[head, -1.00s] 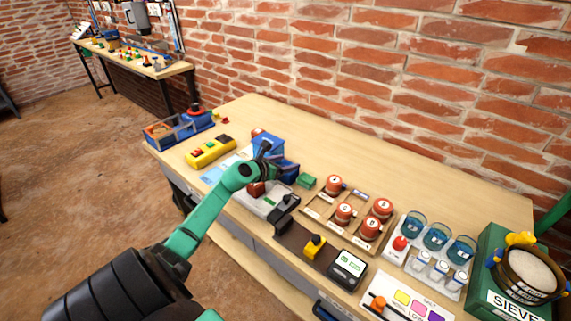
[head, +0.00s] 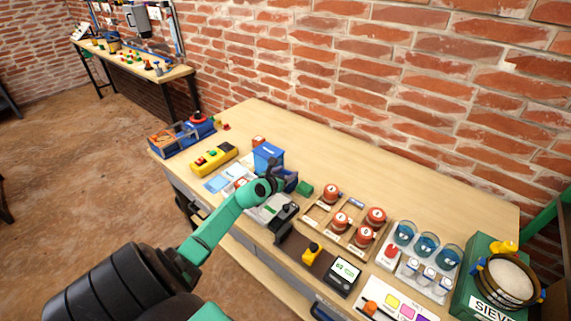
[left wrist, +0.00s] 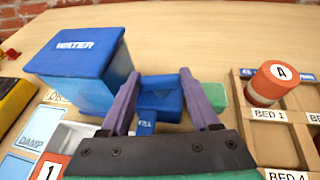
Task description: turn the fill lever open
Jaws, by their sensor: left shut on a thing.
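The blue water tank (head: 267,155) stands on the bench; in the left wrist view its WATER lid (left wrist: 76,45) is at upper left. The blue fill lever part (left wrist: 160,100), with a FILL label (left wrist: 146,126), is beside the tank's right side. My left gripper (left wrist: 160,84) is shut on this blue part, with one purple finger on each side of it. In the head view my left gripper (head: 274,176) is at the tank's front right and hides most of the lever. The lever's exact angle is hard to tell. My right gripper is not in view.
A green block (head: 305,189) lies just right of the lever. The wooden bed tray (head: 322,222) with red-capped jars is farther right. A yellow button box (head: 214,158) is left. The bench's back is clear.

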